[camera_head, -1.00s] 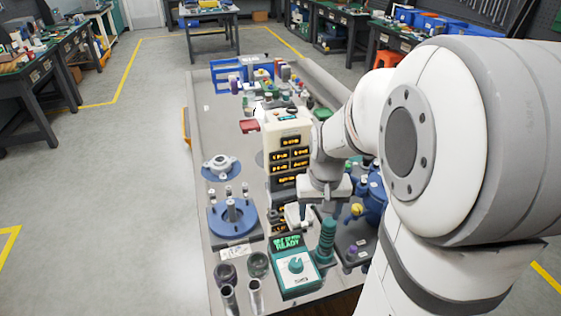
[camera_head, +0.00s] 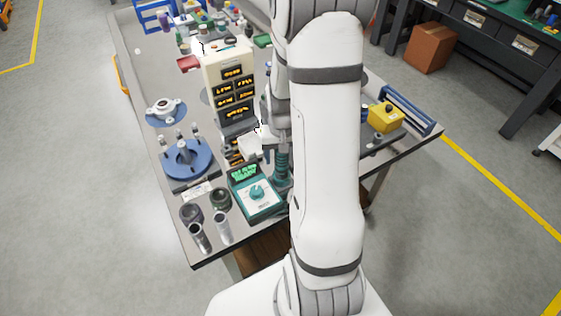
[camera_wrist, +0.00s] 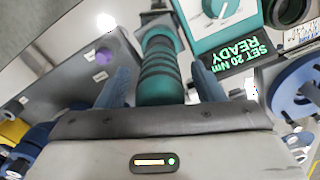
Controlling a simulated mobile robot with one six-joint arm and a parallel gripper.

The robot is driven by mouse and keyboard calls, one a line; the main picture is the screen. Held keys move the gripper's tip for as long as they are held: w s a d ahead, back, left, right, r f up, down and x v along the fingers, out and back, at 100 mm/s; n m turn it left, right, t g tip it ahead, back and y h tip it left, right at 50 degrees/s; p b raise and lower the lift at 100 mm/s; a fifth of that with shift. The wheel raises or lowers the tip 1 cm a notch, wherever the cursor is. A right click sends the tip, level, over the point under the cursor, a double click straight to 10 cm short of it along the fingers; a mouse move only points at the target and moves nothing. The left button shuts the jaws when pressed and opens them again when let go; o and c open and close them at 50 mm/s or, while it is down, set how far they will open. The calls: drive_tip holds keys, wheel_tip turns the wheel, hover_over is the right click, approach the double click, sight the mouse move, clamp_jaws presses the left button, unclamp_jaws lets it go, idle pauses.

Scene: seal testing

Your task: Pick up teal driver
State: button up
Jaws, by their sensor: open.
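The teal driver (camera_wrist: 159,72) has a ribbed, rounded handle. It stands on the bench beside a teal control box (camera_head: 258,198) with a dial and a lit display reading "SET 20 Nm READY"; the box also shows in the wrist view (camera_wrist: 222,22). In the head view the driver (camera_head: 283,166) is partly hidden by my arm. My gripper (camera_wrist: 160,84) is open, with one finger on each side of the handle in the wrist view. I cannot tell whether either finger touches it. In the head view the fingers are mostly hidden behind my arm.
A tall white stack with amber displays (camera_head: 231,80) stands close behind the driver. A blue round fixture (camera_head: 187,160) and metal tubes (camera_head: 222,228) are to the left. A yellow box (camera_head: 385,117) sits at the right of the bench.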

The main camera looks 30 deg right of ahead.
drive_tip(key=shift+f, duration=0.15)
drive_tip(key=c, duration=1.1)
drive_tip(key=shift+c, duration=0.4)
